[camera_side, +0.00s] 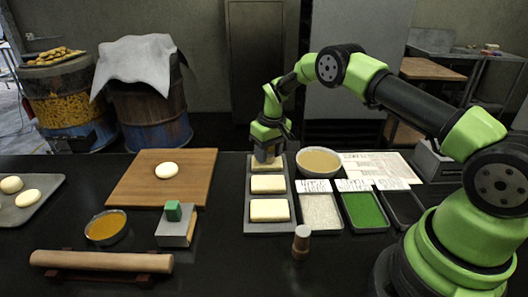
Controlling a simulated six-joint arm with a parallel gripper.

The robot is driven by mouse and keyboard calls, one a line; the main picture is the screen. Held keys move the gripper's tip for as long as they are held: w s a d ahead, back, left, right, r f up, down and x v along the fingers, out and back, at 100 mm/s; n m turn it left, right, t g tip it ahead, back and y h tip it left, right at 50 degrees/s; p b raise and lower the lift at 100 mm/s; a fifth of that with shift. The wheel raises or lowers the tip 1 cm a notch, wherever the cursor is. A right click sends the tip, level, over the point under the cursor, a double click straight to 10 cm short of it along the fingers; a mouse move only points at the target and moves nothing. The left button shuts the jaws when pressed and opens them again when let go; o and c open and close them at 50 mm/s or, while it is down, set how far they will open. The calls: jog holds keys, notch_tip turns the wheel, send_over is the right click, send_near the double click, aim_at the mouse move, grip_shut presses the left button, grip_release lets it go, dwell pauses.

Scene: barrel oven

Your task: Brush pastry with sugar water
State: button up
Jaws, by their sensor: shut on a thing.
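My gripper (267,155) points down over the farthest of three pale rectangular blocks in a dark grey tray (283,227). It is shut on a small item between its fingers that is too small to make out. The far block (267,167) is partly hidden by the gripper; I cannot tell if they touch. The middle block (268,184) and the near block (269,210) lie flat. A round pale dough piece (167,171) lies on a wooden board (132,188). A bowl of tan liquid (319,162) stands right of the gripper, and a bowl of amber liquid (106,227) stands at left.
White, green and dark-filled trays (364,210) stand on the right. A small wooden-topped item (302,240) stands in front. Two barrels (150,110) stand behind the table.

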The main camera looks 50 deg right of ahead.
aim_at(279, 161)
jog(key=shift+s+d+f, duration=0.15)
jog(key=shift+s+d, duration=0.95)
jog(key=shift+w+a, duration=1.1)
jog(key=shift+a, duration=0.05)
jog(key=shift+w, duration=0.1)
jog(key=shift+w+a+r, duration=0.2)
jog(key=shift+w+a, duration=0.8)
jog(key=shift+a, duration=0.05)
jog(key=shift+d, duration=0.1)
jog(key=shift+s+d+f, duration=0.2)
jog(key=shift+s+d, duration=1.9)
jog(key=shift+s, duration=0.1)
jog(key=shift+w+a, duration=1.1)
jog(key=shift+a, duration=0.05)
jog(key=shift+w, duration=0.1)
jog(key=shift+w+a+r, duration=0.2)
jog(key=shift+w+a, duration=0.8)
jog(key=shift+a, duration=0.05)
